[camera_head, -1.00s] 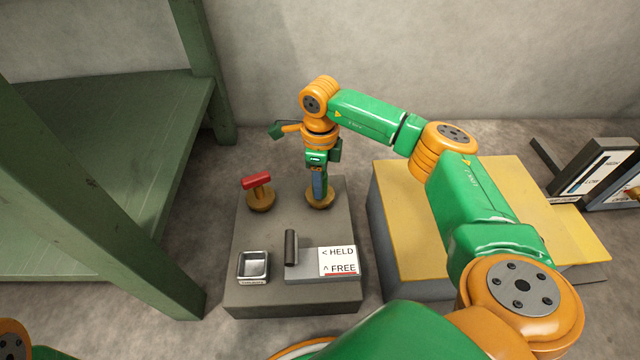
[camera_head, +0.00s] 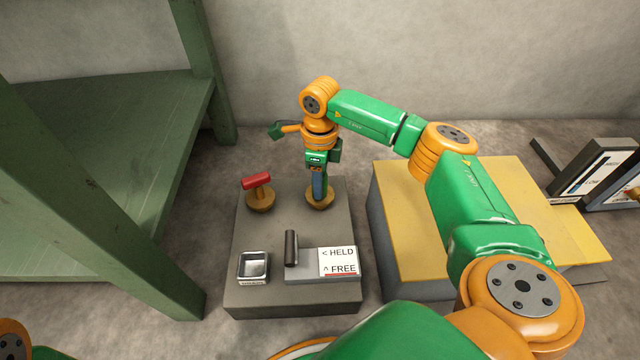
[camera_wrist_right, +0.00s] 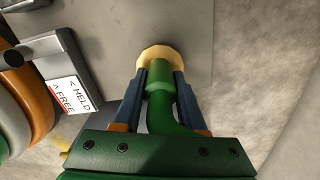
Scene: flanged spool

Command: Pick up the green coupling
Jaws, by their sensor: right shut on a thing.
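The green coupling (camera_wrist_right: 161,82) stands between the two blue fingers of my right gripper (camera_wrist_right: 159,88) in the right wrist view. The fingers are shut on its sides. Its end meets a round tan base (camera_wrist_right: 160,54) on the grey plinth; I cannot tell any gap there. In the head view my right gripper (camera_head: 320,188) points down over that same tan base (camera_head: 320,203), and the fingers mostly hide the coupling. My left gripper is not in view.
A red-topped piece (camera_head: 257,182) stands on another tan base to the left. In front are a small metal tray (camera_head: 254,266), a dark upright handle (camera_head: 291,248) and a HELD/FREE label (camera_head: 338,261). A green shelf frame (camera_head: 120,215) is left, a yellow-topped block (camera_head: 400,230) right.

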